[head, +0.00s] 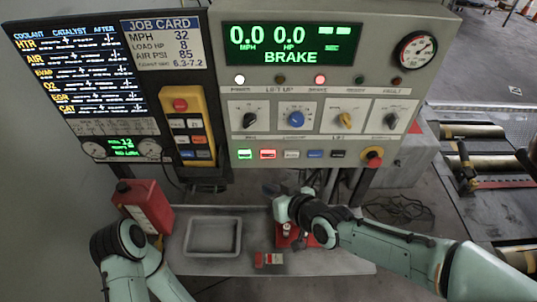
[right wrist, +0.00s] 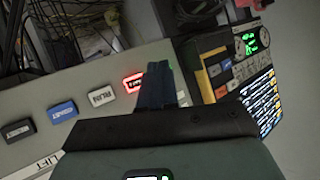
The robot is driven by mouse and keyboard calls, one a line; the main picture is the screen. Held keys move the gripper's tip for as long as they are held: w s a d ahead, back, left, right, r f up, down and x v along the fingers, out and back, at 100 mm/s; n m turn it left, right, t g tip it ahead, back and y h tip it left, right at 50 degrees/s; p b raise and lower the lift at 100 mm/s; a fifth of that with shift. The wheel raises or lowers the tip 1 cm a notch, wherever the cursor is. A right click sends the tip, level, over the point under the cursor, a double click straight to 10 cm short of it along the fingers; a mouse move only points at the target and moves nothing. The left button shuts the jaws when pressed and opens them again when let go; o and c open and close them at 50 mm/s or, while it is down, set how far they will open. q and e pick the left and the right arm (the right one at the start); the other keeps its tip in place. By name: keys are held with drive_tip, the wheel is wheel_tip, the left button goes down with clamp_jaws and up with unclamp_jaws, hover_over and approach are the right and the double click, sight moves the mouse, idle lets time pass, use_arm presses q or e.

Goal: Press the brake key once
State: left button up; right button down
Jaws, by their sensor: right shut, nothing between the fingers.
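The red key (head: 267,154), apparently the brake key, is lit in the row under the console's dials. It also glows red in the right wrist view (right wrist: 134,82), its label partly hidden behind my fingers. My right gripper (head: 272,188) is below the key row in the head view, its dark fingers small and hard to make out. In the right wrist view the gripper (right wrist: 160,72) is shut and empty, its tip overlapping the end of the red key. I cannot tell whether it touches. The display (head: 290,45) reads BRAKE, with 0.0 MPH and 0.0 HP. My left gripper is not visible.
Adjacent white (head: 292,154), blue (head: 315,154) and black (head: 338,154) keys lie to the right, a green key (head: 244,154) to the left. A red emergency button (head: 373,155) is farther right. A yellow pendant (head: 188,125) hangs left. A grey tray (head: 212,222) is below.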

drive_tip(key=p, duration=0.2)
approach(262, 158)
wheel_tip(262, 158, down, 3)
drive_tip(key=w+a, duration=0.2)
drive_tip(key=a, duration=0.1)
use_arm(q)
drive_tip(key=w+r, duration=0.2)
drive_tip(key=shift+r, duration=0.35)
use_arm(e)
drive_tip(key=shift+w+d, duration=0.1)
drive_tip(key=shift+w, duration=0.1)
drive_tip(key=shift+w, duration=0.25)
idle(0.8)
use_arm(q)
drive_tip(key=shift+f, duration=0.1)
use_arm(e)
drive_tip(key=shift+w, duration=0.25)
drive_tip(key=shift+w, duration=0.35)
idle(0.8)
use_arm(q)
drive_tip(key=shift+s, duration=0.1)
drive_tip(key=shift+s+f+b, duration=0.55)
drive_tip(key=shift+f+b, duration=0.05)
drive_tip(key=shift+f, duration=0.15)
use_arm(e)
drive_tip(key=shift+s, duration=0.85)
